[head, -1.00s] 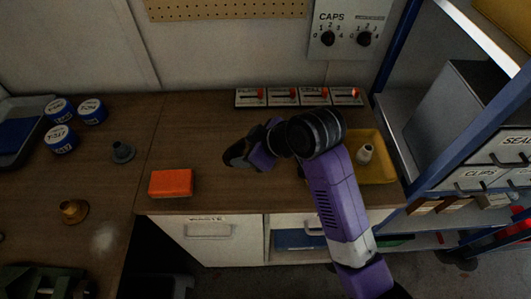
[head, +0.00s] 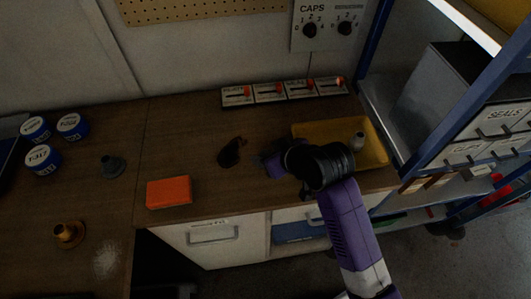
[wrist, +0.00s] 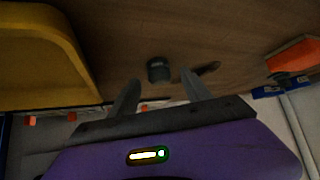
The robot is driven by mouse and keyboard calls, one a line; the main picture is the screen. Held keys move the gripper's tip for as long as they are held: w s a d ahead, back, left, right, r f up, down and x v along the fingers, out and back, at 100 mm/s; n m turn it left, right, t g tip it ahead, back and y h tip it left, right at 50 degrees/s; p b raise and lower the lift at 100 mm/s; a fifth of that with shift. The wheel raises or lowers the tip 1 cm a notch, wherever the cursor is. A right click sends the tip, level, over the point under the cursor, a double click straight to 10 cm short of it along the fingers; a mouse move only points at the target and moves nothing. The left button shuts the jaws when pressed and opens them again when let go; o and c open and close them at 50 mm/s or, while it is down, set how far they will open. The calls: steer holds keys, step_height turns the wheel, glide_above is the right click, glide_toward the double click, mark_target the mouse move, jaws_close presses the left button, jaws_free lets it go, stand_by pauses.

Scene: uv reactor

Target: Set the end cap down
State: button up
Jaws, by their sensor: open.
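The end cap looks like a small dark grey cylinder (wrist: 158,70) on the wooden bench in the wrist view, just beyond my fingertips. In the head view a dark shape (head: 231,152) on the bench left of my gripper seems to be the cap with its shadow; its outline is too dark to separate. My gripper (wrist: 160,80) has its two grey fingers spread, with nothing visibly held between them. In the head view my gripper (head: 265,163) is low over the bench, right of the dark shape, its fingertips hard to make out.
A yellow tray (head: 305,129) with a pale fitting (head: 357,141) lies right, behind my wrist. An orange block (head: 169,192) is front left. A grey flanged piece (head: 112,167), a brass piece (head: 68,234) and blue jars (head: 42,158) stand farther left. Switches (head: 270,92) line the back.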

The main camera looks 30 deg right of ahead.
mark_target(266, 153)
steer(key=shift+w+a+f, duration=0.1)
steer(key=shift+w+f, duration=0.4)
steer(key=shift+f, duration=0.05)
steer(key=shift+c, duration=0.5)
jaws_close()
steer(key=shift+r, duration=0.1)
step_height(266, 153, up, 20)
